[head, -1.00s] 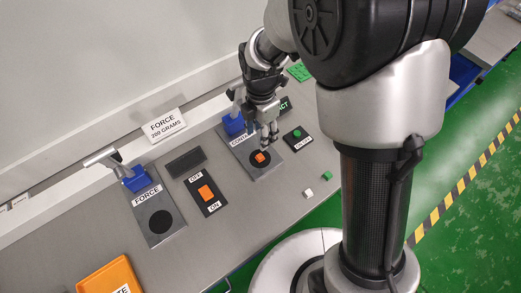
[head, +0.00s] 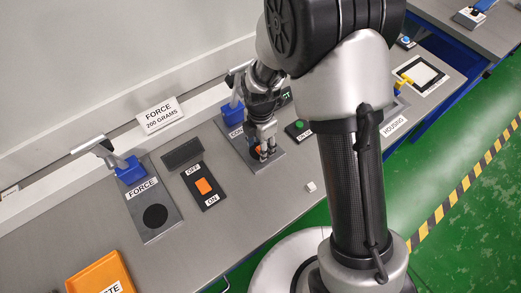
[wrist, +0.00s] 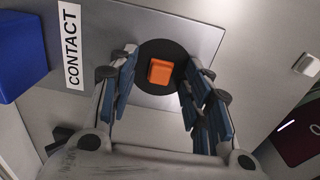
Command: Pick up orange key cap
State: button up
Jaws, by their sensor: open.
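The orange key cap (wrist: 161,72) sits on the black round pad (wrist: 150,88) of the plate labelled CONTACT in the wrist view. My gripper (wrist: 166,70) is open, with its fingers on either side of the cap and a gap on each side. Whether the fingers touch the pad cannot be told.
A blue block (wrist: 20,50) stands at the plate's end. A panel with a green button (head: 299,126) lies to the right. A small white cap (head: 310,187) lies near the table's front. The FORCE plate (head: 153,192), an orange switch (head: 203,186) and an orange bin (head: 100,272) are left.

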jog(key=shift+r, duration=0.1)
jog(key=c, duration=0.8)
jog(key=shift+c, duration=0.2)
